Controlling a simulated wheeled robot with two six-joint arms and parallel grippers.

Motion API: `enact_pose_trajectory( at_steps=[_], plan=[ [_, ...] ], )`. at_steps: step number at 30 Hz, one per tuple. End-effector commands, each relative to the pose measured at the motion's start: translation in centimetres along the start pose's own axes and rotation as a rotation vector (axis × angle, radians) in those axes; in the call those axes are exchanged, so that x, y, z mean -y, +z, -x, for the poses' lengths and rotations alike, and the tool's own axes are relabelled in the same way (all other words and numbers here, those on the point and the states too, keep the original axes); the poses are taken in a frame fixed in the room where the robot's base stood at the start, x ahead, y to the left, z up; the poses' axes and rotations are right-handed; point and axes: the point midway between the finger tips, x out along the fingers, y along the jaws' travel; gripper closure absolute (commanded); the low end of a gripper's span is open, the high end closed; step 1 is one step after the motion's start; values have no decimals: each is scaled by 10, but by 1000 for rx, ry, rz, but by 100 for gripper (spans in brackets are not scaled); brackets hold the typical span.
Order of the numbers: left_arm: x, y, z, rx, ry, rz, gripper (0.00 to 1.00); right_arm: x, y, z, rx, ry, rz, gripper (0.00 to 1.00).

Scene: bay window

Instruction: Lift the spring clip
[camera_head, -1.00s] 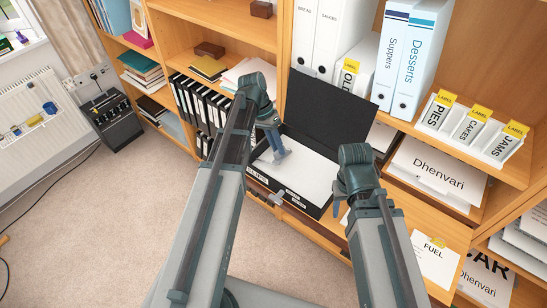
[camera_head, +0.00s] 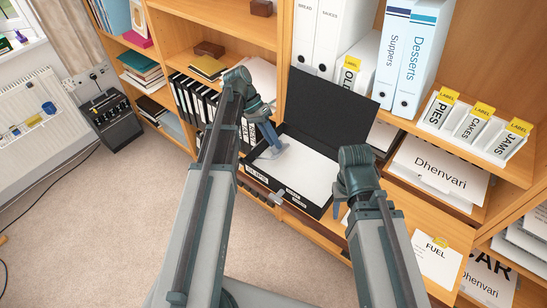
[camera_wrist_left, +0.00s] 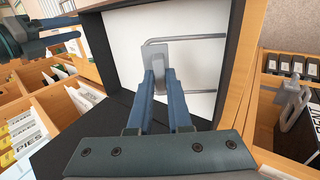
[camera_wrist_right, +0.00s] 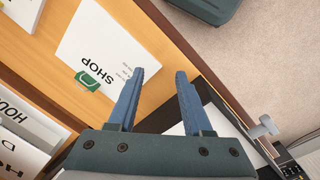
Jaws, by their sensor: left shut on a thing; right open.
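The spring clip (camera_wrist_left: 185,40) is a grey metal plate with a bent wire loop, inside an open black box file (camera_head: 318,197) on the shelf. White paper (camera_wrist_left: 125,28) lies beneath it. In the left wrist view, my left gripper (camera_wrist_left: 161,76) is shut on the clip's plate, its blue fingers close together. In the head view, my left gripper (camera_head: 270,140) reaches down into the box near its left end. My right gripper (camera_wrist_right: 158,78) is open and empty, above the shelf edge beside the box; its fingers are largely hidden in the head view.
The black lid stands open behind the box. White binders (camera_head: 410,55) and labelled card holders (camera_head: 475,127) stand on the shelf to the right. Black files (camera_head: 188,100) stand to the left. A card marked SHOP (camera_wrist_right: 105,50) lies below my right gripper. Carpet floor is clear in front.

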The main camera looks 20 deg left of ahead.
Motion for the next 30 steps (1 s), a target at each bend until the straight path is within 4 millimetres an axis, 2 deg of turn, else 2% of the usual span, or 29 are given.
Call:
enact_pose_trajectory(
  at_steps=[5, 30],
  plan=[
    [4, -1, 4, 0, 59, 1, 100, 1, 0, -7, 0, 0, 0, 50],
    [12, 0, 17, 0, 61, 3, 100, 0, 0, -2, 0, 0, 0, 50]
  ],
)
